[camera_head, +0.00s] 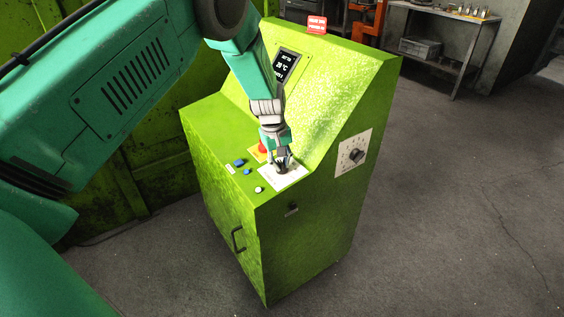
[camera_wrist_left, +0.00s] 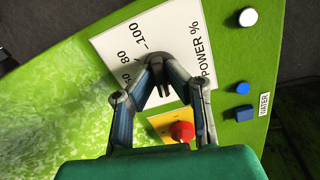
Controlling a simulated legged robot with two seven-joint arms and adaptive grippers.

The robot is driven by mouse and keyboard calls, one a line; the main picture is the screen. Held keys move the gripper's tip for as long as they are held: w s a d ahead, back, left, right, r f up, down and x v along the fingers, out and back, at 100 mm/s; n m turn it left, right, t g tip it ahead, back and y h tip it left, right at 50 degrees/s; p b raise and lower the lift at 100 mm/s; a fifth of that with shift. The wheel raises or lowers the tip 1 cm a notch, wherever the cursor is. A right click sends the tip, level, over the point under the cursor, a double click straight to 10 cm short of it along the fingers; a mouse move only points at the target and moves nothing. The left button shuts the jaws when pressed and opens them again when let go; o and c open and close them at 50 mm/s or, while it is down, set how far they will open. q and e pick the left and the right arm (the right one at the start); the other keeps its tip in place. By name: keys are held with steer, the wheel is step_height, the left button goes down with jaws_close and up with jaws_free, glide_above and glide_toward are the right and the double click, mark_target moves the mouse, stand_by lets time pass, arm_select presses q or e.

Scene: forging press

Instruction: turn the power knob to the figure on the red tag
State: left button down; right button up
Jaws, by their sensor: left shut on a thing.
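The power knob (camera_wrist_left: 163,59) is dark and sits on a white dial plate (camera_wrist_left: 112,46) marked "POWER %", with 80 and 100 readable. My left gripper (camera_wrist_left: 164,80) is shut on this knob, its fingers on either side of it and hiding part of it. The knob's pointer direction cannot be told. In the head view the gripper (camera_head: 281,163) reaches down to the dial plate (camera_head: 290,181) on the green console's sloping desk. The red tag (camera_head: 317,24) stands on the console's top edge; its lettering is too small to read surely. My right gripper is not in view.
A red button (camera_wrist_left: 183,131) on a yellow plate is close beside the gripper. Blue buttons (camera_wrist_left: 243,88) and a white button (camera_wrist_left: 248,17) are nearby. Another dial knob (camera_head: 356,155) is on the console's right side. A lit screen (camera_head: 285,66) is above the desk.

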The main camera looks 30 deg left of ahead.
arm_select(q)
steer(key=shift+w+a+r, duration=0.2)
steer(key=shift+w, duration=0.05)
steer(key=shift+a+m, duration=0.1)
steer(key=shift+m, duration=0.4)
steer(key=m+p, duration=0.1)
steer(key=m, duration=0.2)
steer(key=shift+w+r, duration=0.1)
steer(key=shift+r, duration=0.05)
steer(key=shift+m+p, duration=0.5)
steer(key=shift+m, duration=1.3)
steer(key=c, duration=1.6)
jaws_free()
steer(key=shift+f, duration=0.25)
